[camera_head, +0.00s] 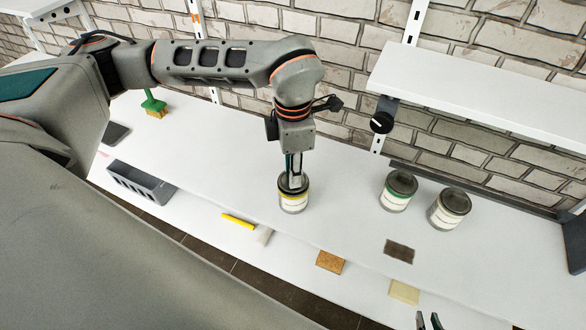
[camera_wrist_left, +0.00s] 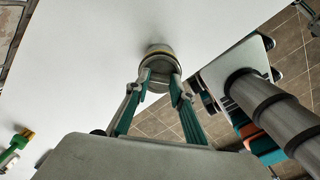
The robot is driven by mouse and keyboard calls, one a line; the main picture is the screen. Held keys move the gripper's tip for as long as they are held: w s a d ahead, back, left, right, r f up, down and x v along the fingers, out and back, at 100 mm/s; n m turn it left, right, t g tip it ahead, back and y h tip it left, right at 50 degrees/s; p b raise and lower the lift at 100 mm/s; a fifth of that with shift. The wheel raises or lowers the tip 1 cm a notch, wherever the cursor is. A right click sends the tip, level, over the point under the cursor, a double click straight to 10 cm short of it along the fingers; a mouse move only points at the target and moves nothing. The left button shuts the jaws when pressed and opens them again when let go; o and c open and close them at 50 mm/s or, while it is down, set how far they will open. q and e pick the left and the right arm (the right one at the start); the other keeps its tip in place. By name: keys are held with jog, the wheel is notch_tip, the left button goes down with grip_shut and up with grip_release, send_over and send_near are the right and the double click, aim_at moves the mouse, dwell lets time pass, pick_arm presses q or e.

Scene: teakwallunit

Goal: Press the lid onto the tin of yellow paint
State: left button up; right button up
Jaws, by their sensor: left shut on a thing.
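The tin of yellow paint (camera_head: 293,205) stands upright on the white worktop, with a yellow band around its upper part and a pale label. My left gripper (camera_head: 295,184) is directly over it, pointing down, with its fingertips at the tin's top. In the left wrist view the teal fingers (camera_wrist_left: 162,78) close on the sides of a round grey piece, which looks like the lid (camera_wrist_left: 158,86), at the top of the tin (camera_wrist_left: 160,51). The fingers hide how the lid sits on the rim. My right gripper (camera_head: 429,321) shows only its fingertips, apart, at the bottom edge.
A green-banded tin (camera_head: 398,191) and another tin (camera_head: 449,208) stand to the right. A grey bin (camera_head: 141,184), a green brush (camera_head: 153,104), a yellow marker (camera_head: 238,221), a dark pad (camera_head: 399,251) and a brown block (camera_head: 330,262) lie around. A shelf (camera_head: 480,88) overhangs at right.

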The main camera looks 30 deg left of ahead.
dwell(0.4)
pick_arm(q)
jog(key=o, duration=0.9)
jog(key=shift+c, duration=0.2)
jog(key=o, duration=0.5)
jog(key=shift+r, duration=0.1)
jog(key=shift+r+p, duration=1.35)
jog(key=shift+r, duration=0.85)
jog(key=shift+r+p, duration=0.65)
jog(key=shift+r, duration=0.55)
